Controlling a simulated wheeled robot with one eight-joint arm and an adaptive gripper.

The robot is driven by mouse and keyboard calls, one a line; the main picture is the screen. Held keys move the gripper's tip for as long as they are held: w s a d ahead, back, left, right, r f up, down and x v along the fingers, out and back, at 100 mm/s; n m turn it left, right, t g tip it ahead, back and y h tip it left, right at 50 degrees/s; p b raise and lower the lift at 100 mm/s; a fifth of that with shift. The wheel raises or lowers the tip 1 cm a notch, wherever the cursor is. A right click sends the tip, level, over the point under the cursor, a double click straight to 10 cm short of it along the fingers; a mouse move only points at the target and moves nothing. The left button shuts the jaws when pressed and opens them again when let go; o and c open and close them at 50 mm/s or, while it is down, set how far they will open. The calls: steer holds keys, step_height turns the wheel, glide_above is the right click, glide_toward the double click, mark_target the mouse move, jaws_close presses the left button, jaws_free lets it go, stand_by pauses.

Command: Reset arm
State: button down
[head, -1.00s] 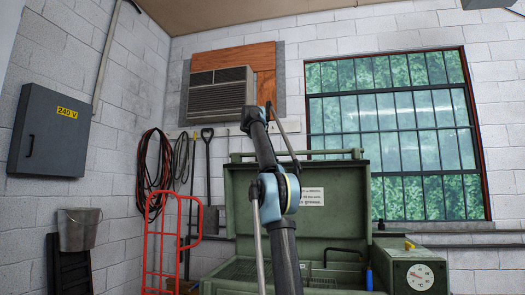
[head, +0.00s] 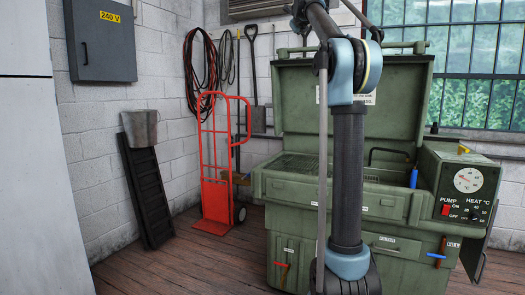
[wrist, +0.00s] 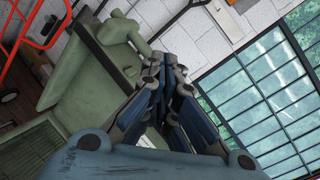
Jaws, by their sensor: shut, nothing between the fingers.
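My gripper (wrist: 168,92) shows in the wrist view with its dark blue fingers drawn together and nothing between them. It is up in the air, with the green parts washer's (head: 290,120) raised lid (wrist: 80,65) behind it on the left and the window (wrist: 265,95) on the right. In the head view my arm rises in front of the parts washer, and my gripper is out of the frame above. The washer's lid stands open. Part of the washer's front is hidden behind my arm.
A red hand truck (head: 213,160) stands by the wall left of the washer. A bucket (head: 139,129) hangs or rests near a dark ramp-like piece (head: 148,195). A grey 240 V box (head: 98,42) is on the wall. The wooden floor (head: 165,268) at left front is clear.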

steer(key=s+a+f+n+g+y, duration=0.2)
steer(key=s+a+f+n, duration=0.1)
steer(key=s+f+n, duration=0.65)
steer(key=s+a+f+n+g+y, duration=0.35)
steer(key=s+f, duration=0.25)
steer(key=f, duration=0.7)
steer(key=s+a+f+n+g+y, duration=0.2)
steer(key=s+a+f+n, duration=0.1)
steer(key=s+f+n, duration=0.65)
steer(key=s+d+f+n+g+h, duration=0.2)
steer(key=s+d+f, duration=0.1)
steer(key=s+f, duration=0.8)
steer(key=s+d+f+n+g+h, duration=0.2)
steer(key=s+f, duration=1)
steer(key=f, duration=0.9)
steer(key=s+d+f+n+g+h, duration=0.2)
steer(key=s+d+f, duration=0.4)
steer(key=s+f, duration=0.6)
step_height(320, 180, down, 4)
steer(key=shift+f+n+g, duration=0.2)
steer(key=shift+n+g, duration=0.55)
steer(key=shift+g, duration=0.5)
steer(key=shift+w+f, duration=0.2)
steer(key=shift+w, duration=0.3)
